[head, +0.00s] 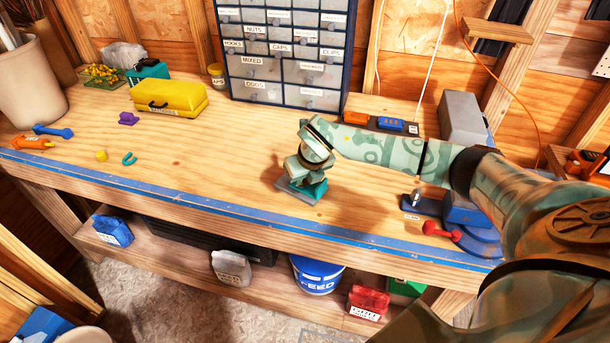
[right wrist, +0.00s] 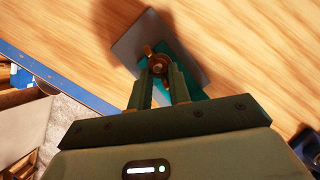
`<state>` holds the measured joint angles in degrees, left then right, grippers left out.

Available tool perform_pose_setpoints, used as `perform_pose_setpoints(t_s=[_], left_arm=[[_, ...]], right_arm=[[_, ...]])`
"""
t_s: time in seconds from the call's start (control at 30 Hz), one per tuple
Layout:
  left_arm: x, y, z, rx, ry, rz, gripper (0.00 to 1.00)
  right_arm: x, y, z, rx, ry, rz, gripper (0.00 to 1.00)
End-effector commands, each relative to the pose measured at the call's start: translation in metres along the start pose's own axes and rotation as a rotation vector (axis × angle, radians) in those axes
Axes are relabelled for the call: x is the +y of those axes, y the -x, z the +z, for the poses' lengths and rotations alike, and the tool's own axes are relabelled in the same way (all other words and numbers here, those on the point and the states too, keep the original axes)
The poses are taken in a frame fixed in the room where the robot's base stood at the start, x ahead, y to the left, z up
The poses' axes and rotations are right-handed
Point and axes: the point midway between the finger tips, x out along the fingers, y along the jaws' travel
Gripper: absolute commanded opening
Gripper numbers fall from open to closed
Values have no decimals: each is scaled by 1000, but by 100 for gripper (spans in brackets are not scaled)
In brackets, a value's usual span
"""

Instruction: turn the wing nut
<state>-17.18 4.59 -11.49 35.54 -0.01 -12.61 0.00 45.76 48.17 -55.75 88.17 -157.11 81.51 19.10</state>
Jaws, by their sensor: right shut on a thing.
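The wing nut (right wrist: 158,65) is a small brass piece with two wings, on a post above a teal block with a grey plate (right wrist: 138,40). In the head view the teal and grey base (head: 303,192) sits near the front edge of the bench, and my gripper hides the nut. My right gripper (head: 304,178) points down over the base from above. In the right wrist view its two fingers (right wrist: 159,78) are on either side of the nut, shut on it. My left gripper is not in view.
A drawer cabinet (head: 283,50) stands at the back. A yellow case (head: 170,99) and several small items lie left. The bench middle is clear.

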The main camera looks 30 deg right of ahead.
Motion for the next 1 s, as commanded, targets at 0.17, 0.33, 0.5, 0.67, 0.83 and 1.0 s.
perform_pose_setpoints(t_s=[0.17,0.33,0.5,0.67,0.83,1.0], left_arm=[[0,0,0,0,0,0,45],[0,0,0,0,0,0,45],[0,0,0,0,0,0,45],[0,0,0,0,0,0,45],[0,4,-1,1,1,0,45],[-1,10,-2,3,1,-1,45]], right_arm=[[0,0,1,-1,-1,0,0],[0,0,1,-1,-1,0,30],[0,0,0,-1,0,0,41],[0,1,0,-1,0,0,41],[0,20,2,-4,1,1,41],[-1,63,2,-7,3,0,41]])
